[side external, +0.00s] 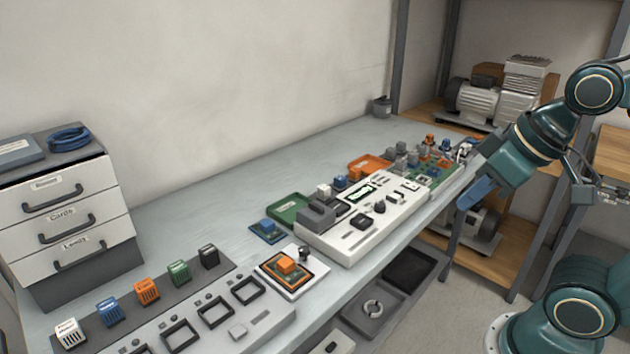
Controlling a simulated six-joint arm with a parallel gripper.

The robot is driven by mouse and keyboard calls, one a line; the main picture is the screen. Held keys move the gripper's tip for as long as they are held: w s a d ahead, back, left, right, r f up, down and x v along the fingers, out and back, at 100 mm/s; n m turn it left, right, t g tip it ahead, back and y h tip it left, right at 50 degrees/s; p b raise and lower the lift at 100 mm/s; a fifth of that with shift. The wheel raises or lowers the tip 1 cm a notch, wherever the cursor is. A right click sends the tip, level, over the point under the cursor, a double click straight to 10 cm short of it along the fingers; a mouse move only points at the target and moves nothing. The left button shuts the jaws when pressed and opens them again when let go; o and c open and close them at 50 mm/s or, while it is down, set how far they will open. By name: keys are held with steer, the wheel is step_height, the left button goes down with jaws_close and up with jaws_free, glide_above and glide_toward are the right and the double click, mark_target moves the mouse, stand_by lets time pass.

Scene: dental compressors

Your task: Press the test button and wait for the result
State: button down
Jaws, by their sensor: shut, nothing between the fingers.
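My gripper (467,203) shows at the right in the side external view, at the end of my teal arm. Its blue fingers look closed and empty, in front of the bench's front edge. A white test console (345,245) lies on the bench to its left, apart from it. The console carries a grey block (316,217), a small display (361,194), a black square part (361,222) and a small round black part (380,207). I cannot tell which part is the test button, and no result is readable on the display.
A small white stand (292,283) holds an orange-topped board. A white tray (262,322) with empty square frames and a row of coloured modules (147,291) lie front left. Drawers (72,215) stand far left. A green board (440,176) crowds the console's far end.

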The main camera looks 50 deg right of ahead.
steer(key=m+t+h, duration=0.3)
steer(key=m+h, duration=0.1)
steer(key=m, duration=1)
glide_above(398, 198)
step_height(398, 198, down, 11)
steer(key=shift+r, duration=0.15)
steer(key=shift+a+f, duration=0.1)
steer(key=shift+f, duration=0.1)
steer(key=shift+f, duration=4.2)
